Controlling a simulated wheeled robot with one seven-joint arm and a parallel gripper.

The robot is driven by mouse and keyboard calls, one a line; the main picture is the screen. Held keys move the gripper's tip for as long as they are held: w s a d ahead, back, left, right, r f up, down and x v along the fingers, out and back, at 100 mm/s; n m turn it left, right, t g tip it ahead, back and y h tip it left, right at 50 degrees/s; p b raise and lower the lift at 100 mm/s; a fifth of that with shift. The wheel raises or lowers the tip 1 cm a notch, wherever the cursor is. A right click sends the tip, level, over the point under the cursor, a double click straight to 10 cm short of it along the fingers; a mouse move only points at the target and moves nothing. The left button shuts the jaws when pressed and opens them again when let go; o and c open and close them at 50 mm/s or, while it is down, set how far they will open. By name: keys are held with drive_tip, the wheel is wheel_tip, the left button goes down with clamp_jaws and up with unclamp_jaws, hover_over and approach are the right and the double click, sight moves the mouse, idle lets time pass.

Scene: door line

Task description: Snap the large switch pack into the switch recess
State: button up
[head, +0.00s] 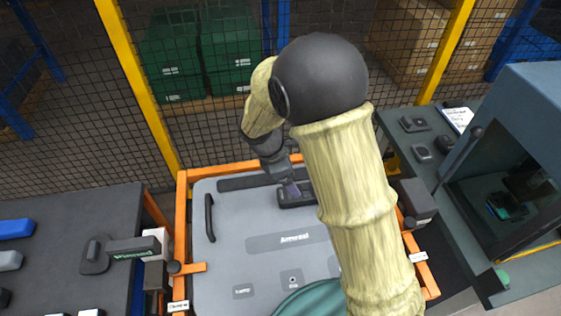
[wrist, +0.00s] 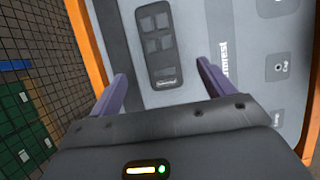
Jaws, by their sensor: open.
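The large switch pack (wrist: 160,45), a long dark piece with several square buttons and a pale label at one end, lies on the grey door panel (wrist: 215,25) in the wrist view. In the head view it is the dark piece (head: 297,199) under my gripper (head: 292,189). The switch recess is not visible apart from the pack, and I cannot tell whether the pack sits flush. My gripper (wrist: 162,70) is open, its purple fingers apart and pointing at the panel near the pack's labelled end. Nothing shows held between them.
An orange frame (head: 183,235) surrounds the panel. A black handle (head: 209,218) stands at its left. A dark table (head: 60,220) with loose parts is at left. A bench with small dark parts (head: 412,124) and a blue-grey machine (head: 530,110) is at right. Mesh fencing stands behind.

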drive_tip(key=v, duration=0.7)
drive_tip(key=shift+b, duration=0.3)
drive_tip(key=c, duration=0.3)
drive_tip(key=shift+d, duration=0.3)
drive_tip(key=c, duration=0.4)
drive_tip(key=s+d+m+y, duration=0.1)
drive_tip(key=d+m, duration=0.2)
drive_tip(key=s+d+m, duration=0.1)
drive_tip(key=d+m, duration=0.2)
drive_tip(key=d, duration=0.1)
drive_tip(key=s+d+m+y, duration=0.1)
drive_tip(key=d+m, duration=0.2)
drive_tip(key=shift+s+d+y, duration=0.15)
drive_tip(key=shift+s+y, duration=0.15)
drive_tip(key=shift+s, duration=0.05)
clamp_jaws()
drive_tip(key=s+d+m+t+y, duration=0.1)
drive_tip(key=s+d+m, duration=0.6)
drive_tip(key=m, duration=0.5)
drive_tip(key=shift+d+f+y, duration=0.25)
drive_tip(key=shift+d+y, duration=0.05)
drive_tip(key=shift+d, duration=0.7)
drive_tip(key=shift+s, duration=0.1)
